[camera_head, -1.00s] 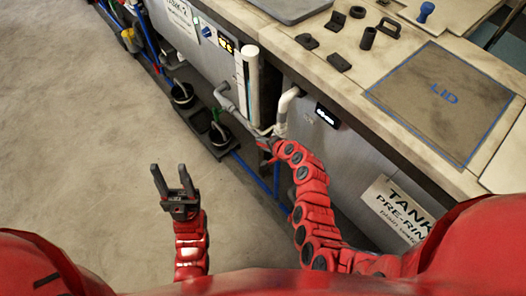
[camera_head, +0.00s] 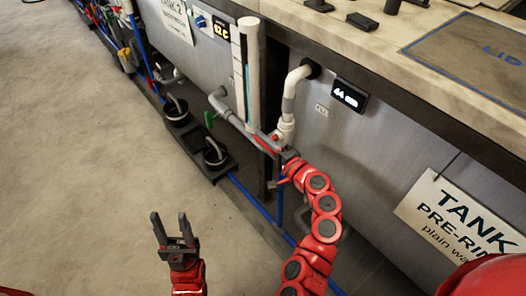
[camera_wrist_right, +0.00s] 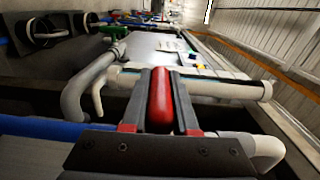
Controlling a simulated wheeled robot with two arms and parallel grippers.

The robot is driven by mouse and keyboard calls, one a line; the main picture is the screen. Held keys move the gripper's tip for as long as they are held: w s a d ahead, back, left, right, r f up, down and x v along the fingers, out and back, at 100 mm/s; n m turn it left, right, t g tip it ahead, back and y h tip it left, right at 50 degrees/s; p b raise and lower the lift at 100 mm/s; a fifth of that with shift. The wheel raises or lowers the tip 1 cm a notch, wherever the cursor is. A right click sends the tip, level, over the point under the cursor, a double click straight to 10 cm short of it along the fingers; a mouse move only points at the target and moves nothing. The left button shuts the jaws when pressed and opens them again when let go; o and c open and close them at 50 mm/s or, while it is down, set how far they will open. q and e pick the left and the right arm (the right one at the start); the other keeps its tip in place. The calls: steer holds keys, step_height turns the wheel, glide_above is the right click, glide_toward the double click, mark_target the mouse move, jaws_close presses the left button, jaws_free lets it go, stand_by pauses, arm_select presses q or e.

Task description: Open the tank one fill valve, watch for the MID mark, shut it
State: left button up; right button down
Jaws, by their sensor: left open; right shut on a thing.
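My right gripper (camera_head: 272,143) is at the pipework on the front of tank one (camera_head: 375,150). In the right wrist view its fingers (camera_wrist_right: 161,80) are shut on a red valve handle (camera_wrist_right: 162,105), which lies lengthwise between them. The handle is mostly hidden in the head view. A white fill pipe (camera_head: 291,95) drops from the tank front to the valve. A pale upright sight tube (camera_head: 249,65) stands just left of it; I cannot make out a MID mark or the level. My left gripper (camera_head: 172,228) is open and empty above the floor.
The tank sign (camera_head: 463,220) says TANK, PRE-RIN, plain. The lid (camera_head: 480,55) lies on top. Black buckets (camera_head: 215,153) and a blue pipe (camera_head: 249,198) run low along the tanks. The left floor is clear.

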steer(key=shift+b, duration=0.35)
steer(key=c, duration=0.7)
jaws_free()
steer(key=shift+a, duration=0.1)
steer(key=v, duration=1.1)
steer(key=b+v, duration=0.1)
steer(key=v, duration=0.5)
steer(key=shift+s+f, duration=0.15)
steer(key=shift+f, duration=0.2)
